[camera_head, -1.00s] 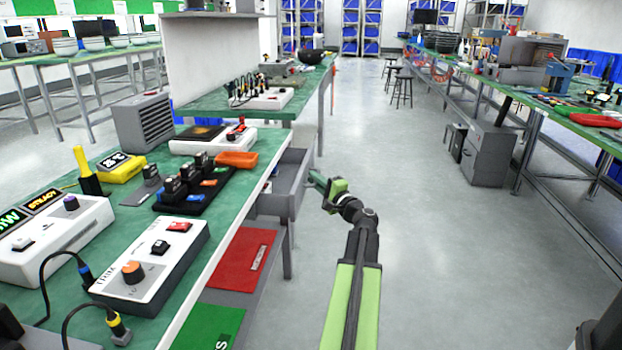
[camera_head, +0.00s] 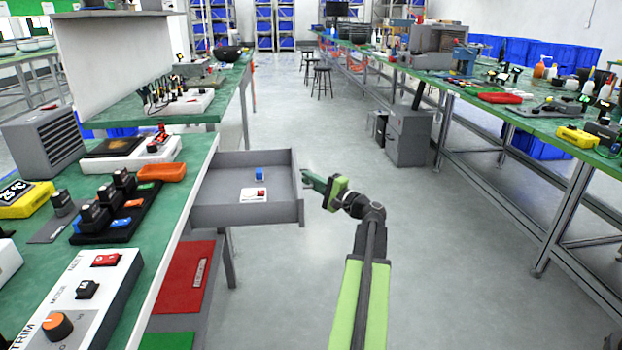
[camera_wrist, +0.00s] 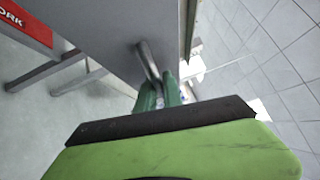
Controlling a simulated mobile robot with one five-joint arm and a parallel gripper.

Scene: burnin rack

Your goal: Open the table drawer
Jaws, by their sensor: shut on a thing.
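The grey table drawer (camera_head: 245,214) is pulled out from the right side of the green-topped bench (camera_head: 160,226). Its open top shows a small blue item (camera_head: 259,173) and a white item with a red part (camera_head: 254,195) on its floor. My gripper (camera_head: 307,180) is at the drawer's front, on its right. In the wrist view, the green fingers (camera_wrist: 168,92) are shut on a grey bar handle (camera_wrist: 148,62) on the drawer front (camera_wrist: 120,25). The finger tips partly hide the handle.
An orange tray (camera_head: 162,172) and a black rack of modules (camera_head: 120,212) stand on the bench top. The aisle floor (camera_head: 300,120) around my arm is clear; another bench (camera_head: 540,120) lines the right.

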